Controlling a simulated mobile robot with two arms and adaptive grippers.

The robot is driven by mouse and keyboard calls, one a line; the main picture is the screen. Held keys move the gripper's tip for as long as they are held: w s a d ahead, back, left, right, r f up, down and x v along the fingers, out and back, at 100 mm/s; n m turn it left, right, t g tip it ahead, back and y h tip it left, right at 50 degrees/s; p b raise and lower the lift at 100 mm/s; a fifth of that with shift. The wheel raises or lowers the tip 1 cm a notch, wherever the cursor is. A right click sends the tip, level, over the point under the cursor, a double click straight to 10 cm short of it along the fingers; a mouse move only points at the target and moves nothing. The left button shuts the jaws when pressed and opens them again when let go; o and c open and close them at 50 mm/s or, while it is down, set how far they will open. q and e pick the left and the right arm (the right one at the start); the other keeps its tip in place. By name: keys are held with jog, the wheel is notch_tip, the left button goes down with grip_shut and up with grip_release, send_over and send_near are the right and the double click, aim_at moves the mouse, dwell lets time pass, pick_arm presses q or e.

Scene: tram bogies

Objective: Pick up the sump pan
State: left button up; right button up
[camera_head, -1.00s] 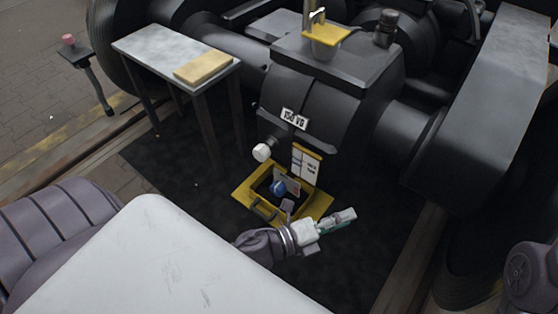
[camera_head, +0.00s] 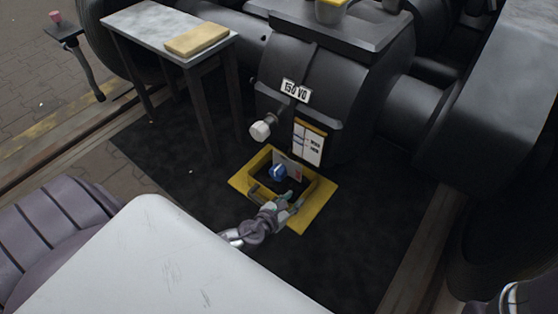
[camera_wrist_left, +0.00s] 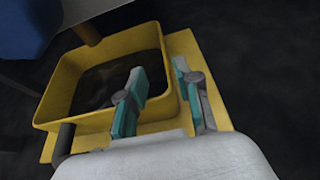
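The sump pan (camera_head: 264,158) is a yellow, open-topped rectangular pan on the dark floor below the black housing. A flat yellow plate (camera_head: 320,208) shows around its base. My left gripper (camera_head: 291,198) is at the pan's near right side. In the wrist view its teal-padded fingers (camera_wrist_left: 160,68) are apart, one over the inside and one outside the right wall. Contact cannot be told. My right gripper is out of view.
A blue object (camera_head: 277,172) with a card is at the pan; it shows at the wrist view's upper left (camera_wrist_left: 25,28). A white knob (camera_head: 261,130) projects from the black housing (camera_head: 330,80) above. A table (camera_head: 150,27) with a tan block (camera_head: 198,39) stands left. Dark floor lies right.

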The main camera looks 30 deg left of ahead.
aim_at(302, 195)
pick_arm(q)
jog(key=b+x, duration=0.1)
jog(key=x, duration=0.1)
jog(key=b+x, duration=0.1)
jog(key=x, duration=0.1)
jog(key=shift+w+d, duration=0.25)
jog(key=shift+d, duration=0.2)
jog(key=shift+w+f, duration=0.1)
jog(key=shift+w, duration=0.3)
grip_shut()
